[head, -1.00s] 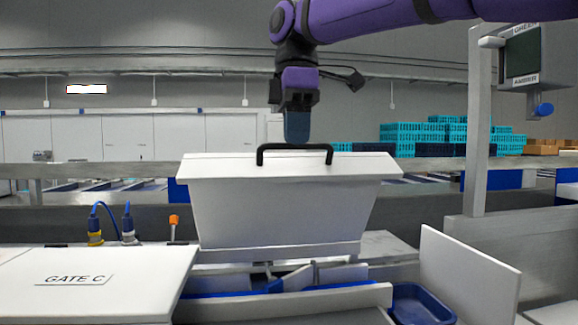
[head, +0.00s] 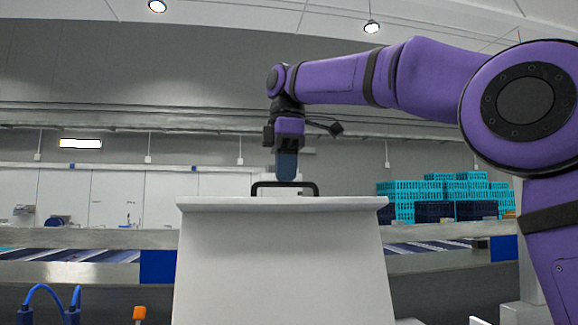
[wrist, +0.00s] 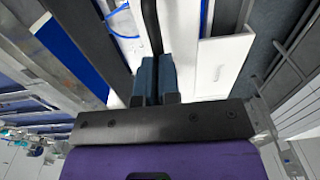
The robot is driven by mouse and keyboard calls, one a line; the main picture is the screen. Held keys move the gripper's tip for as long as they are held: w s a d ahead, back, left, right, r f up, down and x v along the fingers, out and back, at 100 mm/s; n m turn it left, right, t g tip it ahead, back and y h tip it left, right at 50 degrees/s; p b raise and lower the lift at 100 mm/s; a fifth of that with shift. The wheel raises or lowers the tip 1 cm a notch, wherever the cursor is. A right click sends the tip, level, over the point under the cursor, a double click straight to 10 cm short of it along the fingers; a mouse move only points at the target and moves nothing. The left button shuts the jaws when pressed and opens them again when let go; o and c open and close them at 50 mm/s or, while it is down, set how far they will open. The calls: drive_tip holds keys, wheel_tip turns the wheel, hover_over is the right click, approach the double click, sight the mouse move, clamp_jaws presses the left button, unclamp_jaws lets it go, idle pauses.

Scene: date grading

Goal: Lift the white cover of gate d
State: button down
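The white cover (head: 285,265) is a large pale box shape in the middle of the head view, with its lower edge out of the picture. No gate letter shows on it. A black bar handle (head: 310,187) stands on its top. My gripper (head: 286,177) points straight down onto the middle of this handle. In the wrist view, its blue fingers (wrist: 154,72) are close together at the black handle bar (wrist: 150,22), which runs away between their tips. The gate opening below the cover is out of the head view.
Teal and dark crates (head: 440,198) are stacked behind at the right. A grey rail (head: 80,238) crosses behind the cover. Blue cables (head: 45,298) and an orange-topped part (head: 139,314) stand at the lower left. A white panel with small unreadable lettering (wrist: 217,75) shows in the wrist view.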

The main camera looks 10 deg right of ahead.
drive_tip(key=shift+g, duration=0.5)
drive_tip(key=w+f, duration=0.1)
drive_tip(key=f, duration=0.1)
drive_tip(key=w+f, duration=0.1)
drive_tip(key=w, duration=0.1)
drive_tip(key=shift+d+f, duration=0.1)
drive_tip(key=shift+f, duration=0.25)
drive_tip(key=c, duration=1.5)
unclamp_jaws()
drive_tip(key=o, duration=0.3)
drive_tip(key=shift+t, duration=0.5)
drive_tip(key=shift+s+r, duration=0.2)
drive_tip(key=shift+r, duration=1.5)
drive_tip(key=shift+s+r, duration=0.2)
drive_tip(key=shift+r, duration=1.45)
drive_tip(key=shift+o, duration=0.2)
drive_tip(key=s+d+r, duration=0.1)
drive_tip(key=s+d, duration=0.1)
drive_tip(key=s, duration=1.3)
drive_tip(key=shift+s+d+r, duration=0.25)
drive_tip(key=shift+s+d, duration=0.05)
drive_tip(key=shift+s, duration=0.1)
